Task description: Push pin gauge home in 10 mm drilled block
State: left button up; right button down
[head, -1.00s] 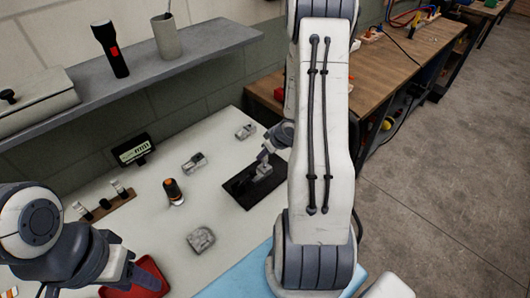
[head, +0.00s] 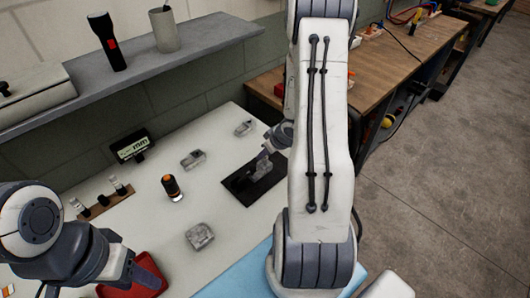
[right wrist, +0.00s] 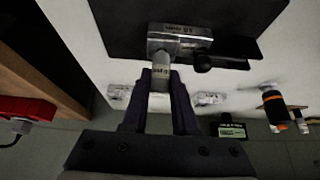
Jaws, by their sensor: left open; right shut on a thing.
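The drilled block (right wrist: 180,38) is a grey metal block with dark lettering, lying on a black mat (right wrist: 115,25). It shows small beside my right gripper in the head view (head: 262,171). My right gripper (right wrist: 160,82) is shut on the pin gauge (right wrist: 160,75), a pale cylinder with small lettering. The pin gauge's far end meets the near side of the block; how deep it sits in the bore is hidden. My left gripper (head: 100,284) is open and empty at the lower left, beside the red tray (head: 130,291).
Other grey blocks (head: 194,159) (head: 244,128) (head: 199,236) stand on the white table. A black-and-orange tool (head: 171,187), a small display (head: 131,147) and a wooden rack (head: 105,204) stand left of the mat. A shelf (head: 170,50) runs above the table's back.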

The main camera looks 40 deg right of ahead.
jog(key=shift+f, duration=0.4)
jog(key=c, duration=0.6)
grip_release()
jog(key=p+v, duration=0.3)
jog(key=v, duration=0.2)
jog(key=shift+p, duration=0.35)
